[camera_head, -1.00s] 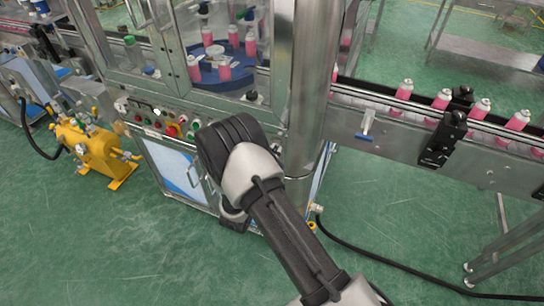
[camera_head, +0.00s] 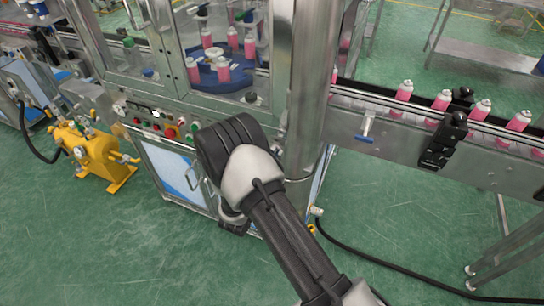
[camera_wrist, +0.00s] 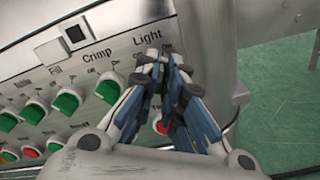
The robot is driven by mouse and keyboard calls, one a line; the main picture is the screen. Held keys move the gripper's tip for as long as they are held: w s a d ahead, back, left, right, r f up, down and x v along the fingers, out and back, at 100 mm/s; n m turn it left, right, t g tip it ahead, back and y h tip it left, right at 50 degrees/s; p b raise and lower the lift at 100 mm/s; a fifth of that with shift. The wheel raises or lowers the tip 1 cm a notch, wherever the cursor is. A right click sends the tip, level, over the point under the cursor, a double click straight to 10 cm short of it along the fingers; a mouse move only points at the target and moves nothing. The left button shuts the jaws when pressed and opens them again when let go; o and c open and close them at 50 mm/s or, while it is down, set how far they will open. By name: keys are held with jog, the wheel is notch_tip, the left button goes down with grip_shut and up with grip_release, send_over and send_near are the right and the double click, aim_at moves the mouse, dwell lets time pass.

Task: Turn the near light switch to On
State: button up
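The control panel (camera_wrist: 65,75) fills the left of the wrist view, with switches labelled Fill, Crimp and Light. The light switch itself sits below the Light label (camera_wrist: 147,40) and is hidden behind my fingers. My gripper (camera_wrist: 165,58) is over that spot, its blue and grey fingertips close together. Whether they grip the switch or only stand around it cannot be told. The green crimp switch (camera_wrist: 107,88) is left of my fingers. In the head view, the same panel (camera_head: 150,118) shows left of my arm, which hides the gripper.
A red button (camera_wrist: 161,127) lies below, partly behind my fingers. Several green switches line the panel's left. In the head view, a yellow pump (camera_head: 97,150) stands left on the floor, and a conveyor (camera_head: 385,122) with pink cans runs right.

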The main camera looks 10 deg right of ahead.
jog(key=o, duration=0.4)
jog(key=shift+s+a, duration=0.1)
jog(key=v, duration=1.1)
jog(key=shift+s+a, duration=0.2)
jog(key=shift+s, duration=0.15)
jog(key=shift+r, duration=0.1)
